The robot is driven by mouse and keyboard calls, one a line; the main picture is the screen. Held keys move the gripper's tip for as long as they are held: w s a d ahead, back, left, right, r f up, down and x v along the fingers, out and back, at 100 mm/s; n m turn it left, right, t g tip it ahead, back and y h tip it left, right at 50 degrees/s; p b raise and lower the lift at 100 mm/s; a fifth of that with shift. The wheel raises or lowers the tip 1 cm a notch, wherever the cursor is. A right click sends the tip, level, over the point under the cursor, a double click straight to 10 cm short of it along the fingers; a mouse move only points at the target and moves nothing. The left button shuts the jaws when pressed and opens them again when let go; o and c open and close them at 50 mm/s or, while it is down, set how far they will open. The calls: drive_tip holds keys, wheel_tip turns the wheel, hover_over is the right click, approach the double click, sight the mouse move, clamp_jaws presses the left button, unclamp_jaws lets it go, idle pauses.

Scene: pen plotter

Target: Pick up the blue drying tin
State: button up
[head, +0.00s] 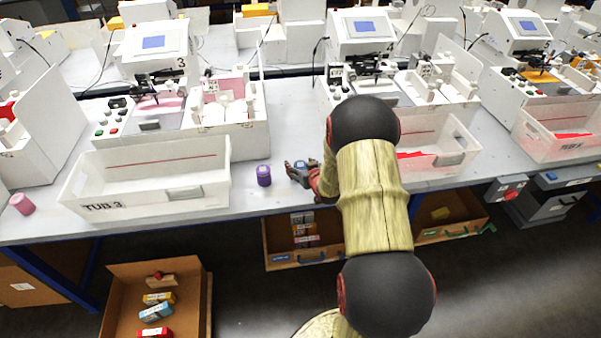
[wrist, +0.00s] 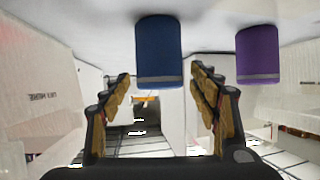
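The blue drying tin (wrist: 159,52) stands on the table, centred ahead of my gripper (wrist: 161,74) in the wrist view. In the head view the blue tin (head: 301,165) shows small and partly covered at my gripper (head: 297,170). My gripper is open, with one finger towards each side of the tin. A gap shows on both sides in the wrist view, and I see no contact. How deep the tin sits between the fingers I cannot tell.
A purple tin (head: 263,176) stands close beside the blue one; it also shows in the wrist view (wrist: 257,55). A white tub (head: 105,196) is left, another (head: 440,158) right behind my arm. A pink tin (head: 22,204) stands far left. Plotter machines line the back.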

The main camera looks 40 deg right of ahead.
drive_tip(key=shift+c, duration=1.2)
drive_tip(key=c, duration=1)
drive_tip(key=shift+c, duration=0.2)
drive_tip(key=shift+r, duration=0.15)
